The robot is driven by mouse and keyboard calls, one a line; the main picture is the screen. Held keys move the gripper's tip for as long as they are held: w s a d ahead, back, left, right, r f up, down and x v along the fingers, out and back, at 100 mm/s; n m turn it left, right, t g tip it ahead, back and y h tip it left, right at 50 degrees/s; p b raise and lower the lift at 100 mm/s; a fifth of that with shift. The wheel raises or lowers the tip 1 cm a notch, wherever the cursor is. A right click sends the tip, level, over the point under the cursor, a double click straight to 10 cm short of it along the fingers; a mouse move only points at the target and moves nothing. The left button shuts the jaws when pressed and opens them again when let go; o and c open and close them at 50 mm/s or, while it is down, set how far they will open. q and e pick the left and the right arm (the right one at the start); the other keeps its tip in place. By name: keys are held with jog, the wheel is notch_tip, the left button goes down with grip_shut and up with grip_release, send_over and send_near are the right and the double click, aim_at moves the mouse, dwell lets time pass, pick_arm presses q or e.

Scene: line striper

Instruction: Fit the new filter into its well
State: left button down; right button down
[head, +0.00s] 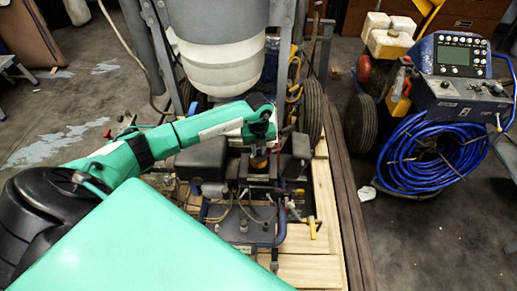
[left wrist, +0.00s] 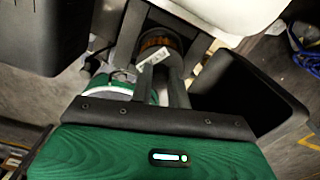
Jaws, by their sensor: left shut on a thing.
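The filter (head: 258,161) is a small round piece with an orange-brown side, held upright below my left gripper (head: 258,143) over the middle of the striper's engine. In the left wrist view its orange pleated side (left wrist: 158,43) shows beyond the dark fingers (left wrist: 165,82), with a white label (left wrist: 153,59) near them. My left gripper is shut on the filter. The well is hidden under the filter and gripper, so I cannot tell whether the filter is above it or partly in it. My right gripper is out of view.
Black housings stand close on the left (head: 203,157) and right (head: 294,156) of the filter. A white tank (head: 217,65) rises behind. The striper stands on a wooden pallet (head: 325,215). A machine with a blue hose coil (head: 432,153) stands at the right.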

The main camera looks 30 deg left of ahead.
pick_arm(q)
jog(key=shift+f+b, duration=1)
jog(key=shift+f, duration=0.55)
dwell(1.0)
jog(key=c, duration=0.9)
grip_release()
jog(key=shift+c, duration=0.2)
jog(key=shift+r+p, duration=2.7)
jog(key=shift+r, duration=0.85)
